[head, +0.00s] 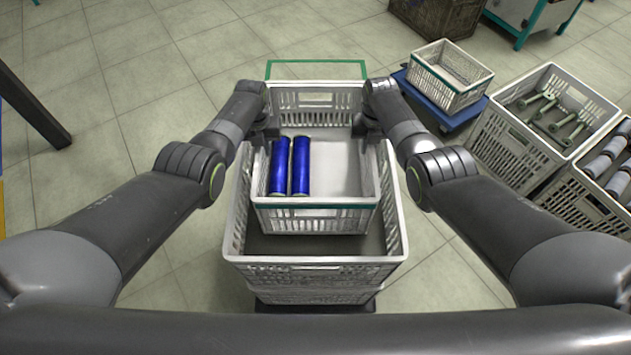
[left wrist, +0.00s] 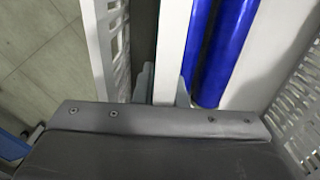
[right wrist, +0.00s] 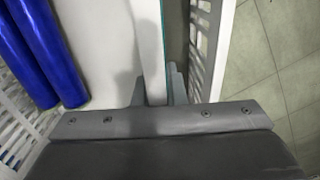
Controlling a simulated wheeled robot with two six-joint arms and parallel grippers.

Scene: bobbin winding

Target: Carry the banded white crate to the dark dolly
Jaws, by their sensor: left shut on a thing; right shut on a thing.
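The white crate with a green band (head: 317,222) is inside the walls of a larger white crate; I cannot tell whether it touches the bottom. Two blue bobbins (head: 279,166) lie in its left half; the right half is empty. My left gripper (head: 268,131) is shut on its left rim, and my right gripper (head: 367,131) is shut on its right rim. The rim also shows between the fingers in the left wrist view (left wrist: 172,50) and right wrist view (right wrist: 150,40). A dark base, seemingly the dolly (head: 268,307), shows under the larger crate.
The larger crate (head: 315,263) surrounds the held crate closely. At right, another banded crate (head: 448,85) sits on a blue dolly (head: 470,114). Beside it stand crates with green bobbins (head: 545,105) and grey bobbins (head: 607,155). A green outline (head: 316,63) marks the floor behind.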

